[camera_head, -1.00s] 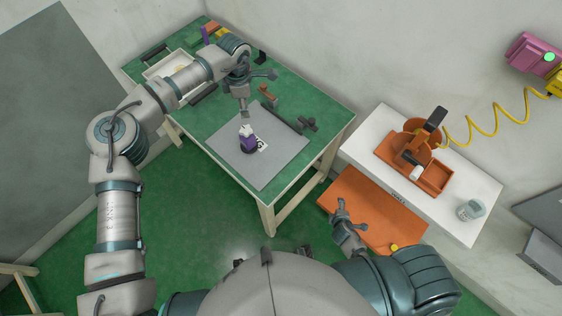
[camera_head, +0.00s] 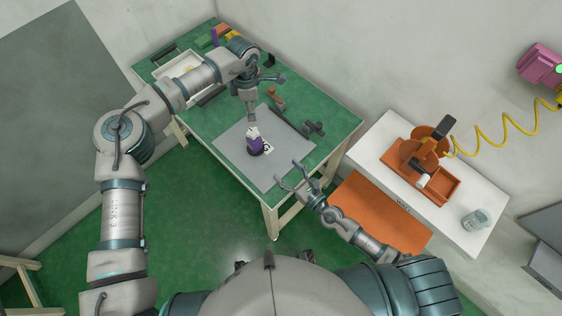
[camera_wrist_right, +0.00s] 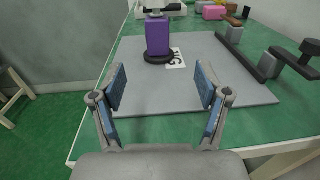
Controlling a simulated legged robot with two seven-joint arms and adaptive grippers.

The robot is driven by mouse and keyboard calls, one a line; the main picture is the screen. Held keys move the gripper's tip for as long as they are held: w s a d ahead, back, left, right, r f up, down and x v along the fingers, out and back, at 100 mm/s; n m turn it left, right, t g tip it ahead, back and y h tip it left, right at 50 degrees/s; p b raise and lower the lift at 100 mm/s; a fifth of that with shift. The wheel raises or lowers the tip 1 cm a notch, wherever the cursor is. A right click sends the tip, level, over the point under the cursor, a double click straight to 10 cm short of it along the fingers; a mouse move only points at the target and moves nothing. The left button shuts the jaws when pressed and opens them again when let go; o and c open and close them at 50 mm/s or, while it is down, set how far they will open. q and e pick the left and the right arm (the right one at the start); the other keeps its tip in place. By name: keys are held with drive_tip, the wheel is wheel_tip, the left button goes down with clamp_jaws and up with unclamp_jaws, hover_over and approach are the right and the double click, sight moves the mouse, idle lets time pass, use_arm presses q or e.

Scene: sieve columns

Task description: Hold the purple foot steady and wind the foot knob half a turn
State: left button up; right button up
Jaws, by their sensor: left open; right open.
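The purple foot (camera_head: 254,143) stands upright on the grey mat (camera_head: 232,150), with a white part on top and a dark round base. It also shows in the right wrist view (camera_wrist_right: 158,36), where its top is cut off by the frame edge. The dark round base (camera_wrist_right: 159,57) may be the knob; I cannot tell for sure. My left gripper (camera_head: 265,97) is open above and behind the foot, apart from it. My right gripper (camera_head: 287,175) is open and empty at the mat's front right edge, its fingers (camera_wrist_right: 160,88) pointing towards the foot with a gap between.
A printed label (camera_wrist_right: 177,58) lies beside the foot. A white tray (camera_head: 165,75) is at the back left. The mat's front is clear.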

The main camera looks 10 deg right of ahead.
sight(258, 143)
drive_tip(key=x, duration=1.6)
drive_tip(key=shift+w+a, duration=0.1)
drive_tip(key=shift+a, duration=0.1)
drive_tip(key=shift+w+a, duration=0.45)
drive_tip(key=shift+a, duration=0.1)
drive_tip(key=shift+d, duration=0.25)
clamp_jaws()
drive_tip(key=shift+a, duration=0.1)
